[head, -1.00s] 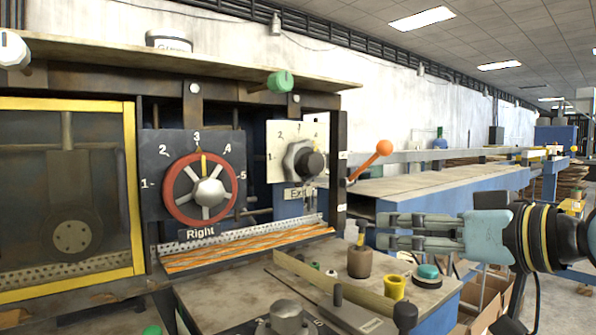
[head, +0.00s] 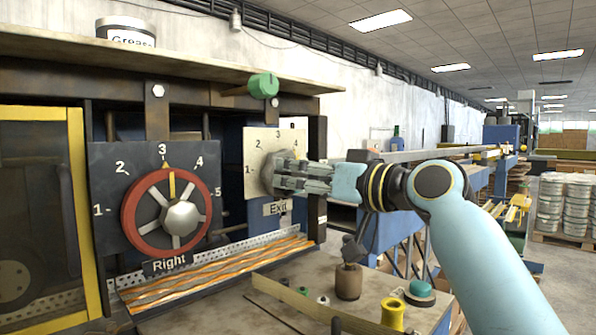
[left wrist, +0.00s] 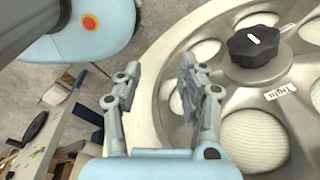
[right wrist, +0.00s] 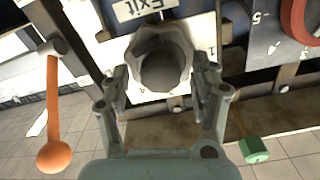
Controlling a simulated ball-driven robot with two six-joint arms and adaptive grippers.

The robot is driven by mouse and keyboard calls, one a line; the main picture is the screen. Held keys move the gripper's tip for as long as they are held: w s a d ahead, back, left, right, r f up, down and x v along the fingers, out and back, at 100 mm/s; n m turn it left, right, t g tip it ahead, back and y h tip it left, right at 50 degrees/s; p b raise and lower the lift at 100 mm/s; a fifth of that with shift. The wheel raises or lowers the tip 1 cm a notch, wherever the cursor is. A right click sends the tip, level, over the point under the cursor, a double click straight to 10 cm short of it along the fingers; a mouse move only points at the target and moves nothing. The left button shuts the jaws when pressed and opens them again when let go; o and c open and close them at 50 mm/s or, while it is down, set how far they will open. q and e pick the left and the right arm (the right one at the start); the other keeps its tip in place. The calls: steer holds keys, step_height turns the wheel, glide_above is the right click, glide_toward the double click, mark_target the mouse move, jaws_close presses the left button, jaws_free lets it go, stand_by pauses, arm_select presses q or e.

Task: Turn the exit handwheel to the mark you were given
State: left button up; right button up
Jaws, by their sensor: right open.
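The Exit handwheel is a grey lobed knob with a dark hub on a cream dial plate (head: 256,143). The Exit label (head: 277,209) sits below it. In the head view my right gripper (head: 279,176) is in front of the handwheel and hides most of it. In the right wrist view the handwheel (right wrist: 160,62) lies between the open fingers of my right gripper (right wrist: 163,76); I cannot tell if they touch it. Its pointer is not readable. My left gripper (left wrist: 160,66) is open and empty beside a large pale wheel (left wrist: 150,105) with a black knob (left wrist: 254,45).
The red Right handwheel (head: 172,208) points at 3, left of the Exit plate. A green knob (head: 263,85) hangs above. A bench below holds a yellow spool (head: 393,314) and a brown pot (head: 348,282).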

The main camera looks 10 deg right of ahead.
steer(key=shift+w+a, duration=0.3)
steer(key=shift+w, duration=0.15)
steer(key=c, duration=1.2)
arm_select(q)
steer(key=shift+w+a+r, duration=0.15)
steer(key=shift+w+r, duration=0.05)
steer(key=shift+r, duration=0.05)
steer(key=shift+r, duration=0.1)
arm_select(e)
steer(key=m+p, duration=0.2)
steer(key=m, duration=0.1)
steer(key=shift+r+p, duration=0.1)
steer(key=shift+p, duration=0.3)
arm_select(q)
steer(key=shift+w+r+p, duration=0.2)
steer(key=shift+r+p, duration=1.35)
steer(key=shift+r, duration=1.25)
arm_select(e)
steer(key=shift+m, duration=2.5)
